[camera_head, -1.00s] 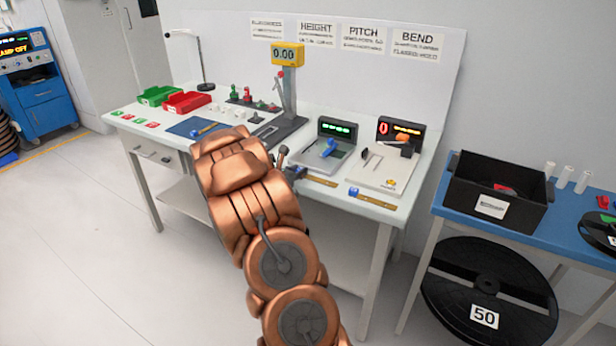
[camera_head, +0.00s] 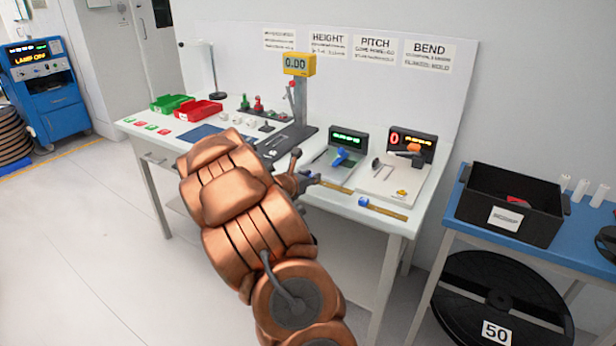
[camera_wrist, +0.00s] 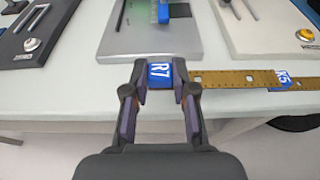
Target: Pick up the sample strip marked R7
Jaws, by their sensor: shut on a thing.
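My gripper (camera_wrist: 160,80) is shut on the blue tag end of the R7 sample strip (camera_wrist: 225,79). One finger is on each side of the tag, and its white R7 mark shows between them. The strip's brown perforated length runs right along the table's front edge. In the head view, my gripper (camera_head: 304,181) is at the front edge and the held strip (camera_head: 336,188) extends to its right. I cannot tell whether the strip is clear of the tabletop.
The K5 strip (camera_wrist: 283,78) lies just right of R7, its tag near R7's far end. A grey gauge plate (camera_wrist: 150,38) stands behind my gripper. The bend station (camera_head: 390,178) is further right. A black bin (camera_head: 510,203) sits on the blue side table. Open floor lies left.

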